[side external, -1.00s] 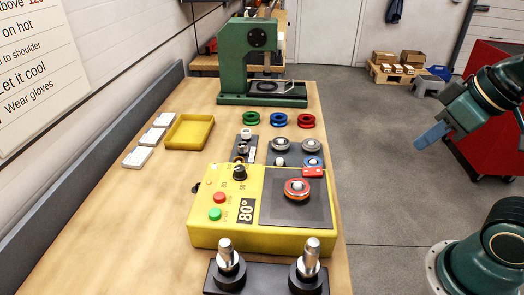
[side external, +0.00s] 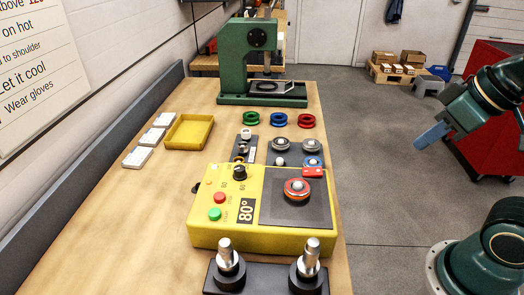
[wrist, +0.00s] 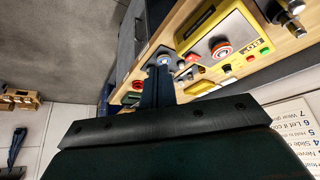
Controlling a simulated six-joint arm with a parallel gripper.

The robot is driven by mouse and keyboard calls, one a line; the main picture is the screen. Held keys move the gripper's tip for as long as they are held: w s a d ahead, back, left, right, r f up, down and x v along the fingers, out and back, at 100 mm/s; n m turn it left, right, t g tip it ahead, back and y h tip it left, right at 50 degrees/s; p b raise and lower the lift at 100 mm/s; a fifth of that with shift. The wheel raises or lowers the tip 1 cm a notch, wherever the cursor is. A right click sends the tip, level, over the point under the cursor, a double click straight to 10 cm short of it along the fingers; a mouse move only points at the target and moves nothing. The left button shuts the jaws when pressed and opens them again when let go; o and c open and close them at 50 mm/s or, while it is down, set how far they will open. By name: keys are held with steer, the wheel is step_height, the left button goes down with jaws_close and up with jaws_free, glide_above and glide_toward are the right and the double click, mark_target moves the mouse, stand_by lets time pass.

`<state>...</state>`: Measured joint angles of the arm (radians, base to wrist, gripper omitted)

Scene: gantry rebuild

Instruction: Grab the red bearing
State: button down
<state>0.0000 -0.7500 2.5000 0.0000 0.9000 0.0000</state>
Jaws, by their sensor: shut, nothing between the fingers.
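The red bearing (side external: 297,189) lies flat on the dark plate of the yellow heater box (side external: 218,240); it has a red outer ring and a light metal middle. In the wrist view the red bearing (wrist: 221,49) shows beyond the fingers, up and to the right. My gripper (side external: 431,137) is shut and empty, with blue fingers. It hangs over the floor to the right of the bench, well apart from the bearing. In the wrist view my gripper (wrist: 158,85) has its fingers together.
A small red block (side external: 313,172) sits at the heater's back edge. Behind it are grey bearings (side external: 281,144) and a blue bearing (side external: 312,161). Green, blue and red rings (side external: 306,121) lie farther back, before a green press (side external: 236,60). Two metal-topped posts (side external: 311,260) stand in front.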

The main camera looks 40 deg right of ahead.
steer(key=c, duration=2.1)
jaws_free()
steer(key=o, duration=1.5)
steer(key=shift+c, duration=0.2)
steer(key=w+a+r+n+g+y, duration=0.1)
steer(key=w+a+n+g+y, duration=0.2)
steer(key=w+a+n, duration=0.6)
steer(key=w+n+y, duration=0.1)
steer(key=w+n, duration=0.2)
steer(key=shift+w+a+r, duration=0.2)
steer(key=shift+a+r, duration=0.1)
steer(key=shift+r, duration=0.05)
steer(key=shift+f, duration=0.1)
steer(key=shift+x, duration=4.2)
